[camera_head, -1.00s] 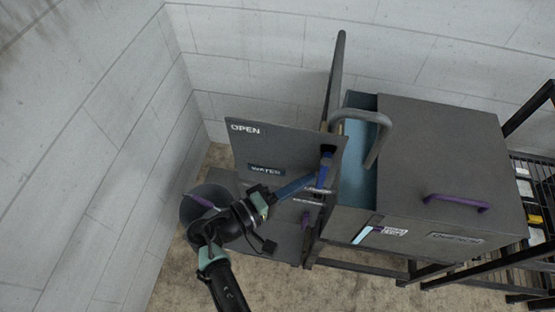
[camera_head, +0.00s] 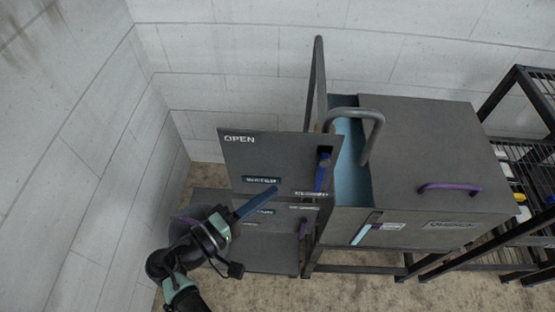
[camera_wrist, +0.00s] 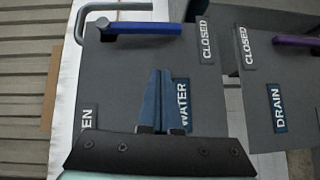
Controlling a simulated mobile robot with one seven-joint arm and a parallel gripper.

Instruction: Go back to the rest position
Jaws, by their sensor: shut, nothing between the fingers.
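My gripper (camera_head: 272,190) has long blue fingers, which are shut and empty. In the head view it hangs in front of the lower part of the grey panel marked OPEN, WATER and CLOSED (camera_head: 270,155). The panel's blue lever (camera_head: 322,172) is at its right side, by the CLOSED label, apart from my fingers. In the wrist view the blue lever (camera_wrist: 146,28) lies beyond my fingertips (camera_wrist: 160,72), near the CLOSED label. The fingers cover part of the panel beside the WATER label (camera_wrist: 182,105).
A second panel marked DRAIN (camera_wrist: 278,108) has a purple lever (camera_wrist: 297,40). A grey tank (camera_head: 425,150) with a purple handle (camera_head: 449,187) and a bent grey pipe (camera_head: 372,135) stands right. A dark rack (camera_head: 520,165) is far right. Block walls close the left and back.

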